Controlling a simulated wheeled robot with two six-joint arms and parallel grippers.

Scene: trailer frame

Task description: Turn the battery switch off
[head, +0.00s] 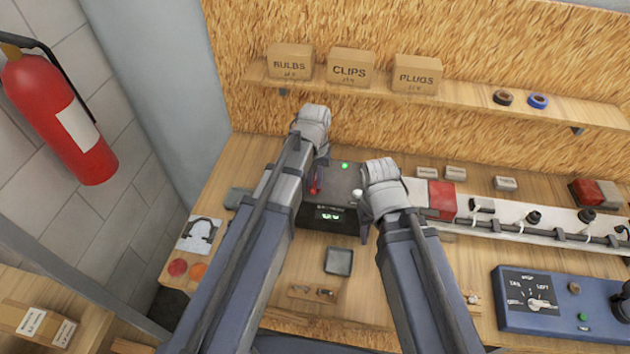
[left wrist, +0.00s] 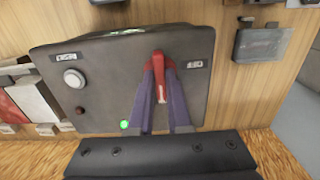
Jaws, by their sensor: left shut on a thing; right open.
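A dark grey box (head: 338,183) stands on the bench with a small lit display on its front. Its red switch lever (left wrist: 161,90) sits on the top face, near a small label. My left gripper (left wrist: 160,80) is shut on the red lever, one finger on each side. In the head view the lever (head: 314,186) is partly hidden by my left gripper (head: 316,178). A green light (left wrist: 124,125) is lit on the box, and a white knob (left wrist: 73,78) is at its other end. My right gripper (head: 366,222) is open beside the box's right side.
A white board with lamps and wiring (head: 510,222) runs right of the box. A blue control panel (head: 555,305) is at lower right. A small dark tray (head: 338,261) lies in front of the box. A shelf (head: 460,105) with cartons is above.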

